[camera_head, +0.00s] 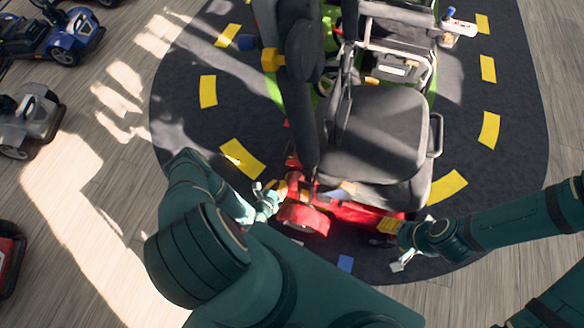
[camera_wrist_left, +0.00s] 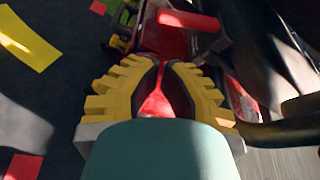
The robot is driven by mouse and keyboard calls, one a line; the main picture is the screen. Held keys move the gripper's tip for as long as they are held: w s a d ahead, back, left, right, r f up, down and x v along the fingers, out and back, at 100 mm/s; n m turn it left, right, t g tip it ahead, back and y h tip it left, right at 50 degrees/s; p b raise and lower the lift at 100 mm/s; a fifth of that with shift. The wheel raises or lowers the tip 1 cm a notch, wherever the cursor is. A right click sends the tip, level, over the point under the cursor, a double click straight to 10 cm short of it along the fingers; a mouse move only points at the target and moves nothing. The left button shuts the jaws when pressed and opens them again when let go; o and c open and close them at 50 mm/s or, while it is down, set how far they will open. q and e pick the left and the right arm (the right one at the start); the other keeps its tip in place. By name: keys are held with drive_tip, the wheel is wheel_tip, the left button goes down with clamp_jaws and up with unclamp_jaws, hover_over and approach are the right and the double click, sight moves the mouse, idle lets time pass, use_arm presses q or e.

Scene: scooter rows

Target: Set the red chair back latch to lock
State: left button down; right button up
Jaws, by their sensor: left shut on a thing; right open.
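The red scooter (camera_head: 348,211) stands in front of me with a black seat (camera_head: 378,130). A tall dark padded part (camera_head: 302,90) rises at the seat's left side. My left gripper (camera_head: 282,190) is low at the scooter's near left side. In the left wrist view its yellow ridged fingers (camera_wrist_left: 158,92) close around a red part (camera_wrist_left: 155,103); I cannot tell whether this is the latch. A red bar (camera_wrist_left: 188,20) lies just beyond the fingertips. My right gripper (camera_head: 392,228) is open beside the scooter's near right end. The latch's setting cannot be read.
A green scooter (camera_head: 270,85) stands close behind the red one. A blue scooter (camera_head: 66,42), a grey one (camera_head: 30,118) and a red one (camera_head: 8,262) stand at the left. The dark mat (camera_head: 190,120) has yellow dashes and is clear at the left.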

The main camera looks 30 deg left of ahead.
use_arm(q)
drive_tip(key=b+x, duration=0.3)
drive_tip(key=x, duration=0.7)
drive_tip(key=shift+d, duration=0.15)
use_arm(e)
drive_tip(key=f, duration=0.3)
drive_tip(key=shift+w, duration=0.3)
